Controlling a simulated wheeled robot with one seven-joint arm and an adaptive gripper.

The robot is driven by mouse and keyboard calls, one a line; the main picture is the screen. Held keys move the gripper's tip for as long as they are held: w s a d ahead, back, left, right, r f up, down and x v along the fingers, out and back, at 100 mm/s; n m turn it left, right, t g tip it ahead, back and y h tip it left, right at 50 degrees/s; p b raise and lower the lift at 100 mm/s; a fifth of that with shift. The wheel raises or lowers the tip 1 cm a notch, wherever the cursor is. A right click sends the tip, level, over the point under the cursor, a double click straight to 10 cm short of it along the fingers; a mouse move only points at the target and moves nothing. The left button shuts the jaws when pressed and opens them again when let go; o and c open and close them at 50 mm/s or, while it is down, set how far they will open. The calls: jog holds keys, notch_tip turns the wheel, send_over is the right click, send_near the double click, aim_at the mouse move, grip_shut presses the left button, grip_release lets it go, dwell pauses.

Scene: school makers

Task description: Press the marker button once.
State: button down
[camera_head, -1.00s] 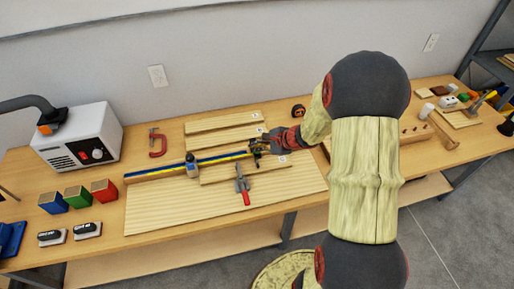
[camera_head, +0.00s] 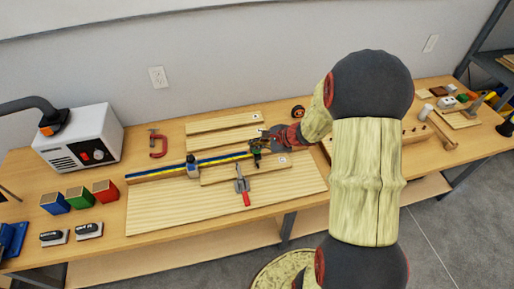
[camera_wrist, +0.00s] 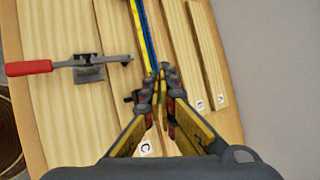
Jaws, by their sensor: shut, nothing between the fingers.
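My gripper (camera_head: 257,155) is shut and empty at the right end of the blue and yellow rail (camera_head: 222,159). In the wrist view the fingertips (camera_wrist: 161,88) are together over the near end of the rail (camera_wrist: 151,42). I cannot tell whether they touch it. A small grey and blue block (camera_head: 192,166) sits on the rail, well left of my gripper. No button labelled as the marker can be made out, and I cannot tell if this block carries it.
A red-handled toggle clamp (camera_head: 243,188) stands on the boards near my gripper; it also shows in the wrist view (camera_wrist: 88,68). Lettered boards lie around the rail. A white machine (camera_head: 82,138), coloured bins and black-topped items stand at left.

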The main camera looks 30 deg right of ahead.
jog(key=shift+r, duration=0.1)
notch_tip(320, 180, up, 6)
jog(key=p, duration=0.4)
dwell(0.9)
